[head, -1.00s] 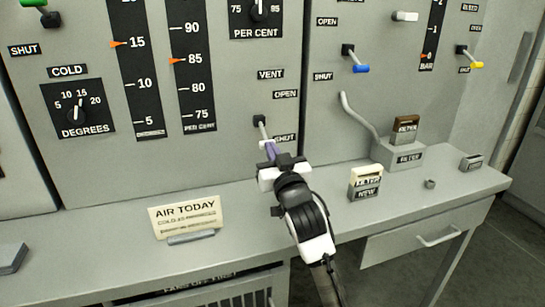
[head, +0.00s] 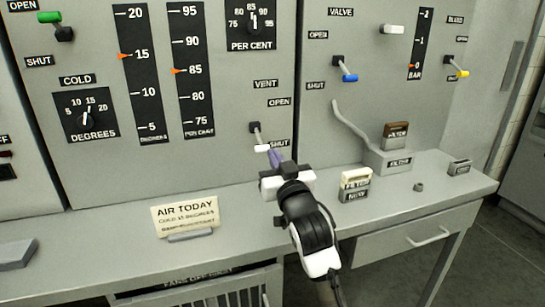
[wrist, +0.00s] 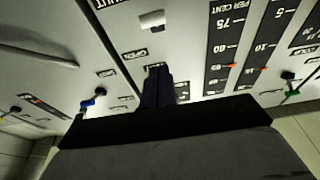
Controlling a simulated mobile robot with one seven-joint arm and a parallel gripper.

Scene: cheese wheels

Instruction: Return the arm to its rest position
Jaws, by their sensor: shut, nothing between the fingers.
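My gripper (head: 274,156) is in front of the console, just below and right of the vent lever (head: 262,148). Its purplish fingers are together and empty, and they also show shut in the wrist view (wrist: 157,84). The vent lever points down, its white handle beside the SHUT label; the handle also shows in the wrist view (wrist: 151,20). A gap between fingers and handle is hard to judge in the head view. My arm reaches up from the bottom of the head view, over the desk (head: 120,240).
An AIR TODAY card (head: 186,215) stands left of my arm. A NEW filter box (head: 355,185) stands close on its right. A filter holder (head: 390,160) with a brown-topped filter (head: 396,135) is farther right. A blue-handled lever (head: 349,77) is above right.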

